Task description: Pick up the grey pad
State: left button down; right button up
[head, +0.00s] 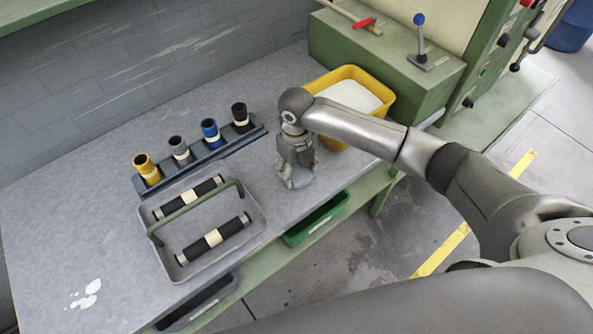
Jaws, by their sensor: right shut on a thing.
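My right gripper (297,180) points down at the grey tabletop, to the right of the grey tray and in front of the yellow bin. It is shut on a small grey thing, taken to be the grey pad. The fingers hide most of it, and its grey blends with the gripper and the table. I cannot tell whether it touches the tabletop. My left gripper is not in view.
A grey tray (262,231) with a green handle holds two black rollers. Behind it, a dark rack (213,155) holds yellow, grey, blue and black cylinders. A yellow bin (384,91) stands close behind my right wrist. A green bin (318,219) sits below the table edge.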

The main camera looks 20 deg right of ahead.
jog(key=s+a+r+b, duration=0.3)
jog(key=s+a+r, duration=0.5)
jog(key=s+r, duration=0.3)
jog(key=shift+s+r, duration=0.2)
jog(key=shift+r, duration=0.3)
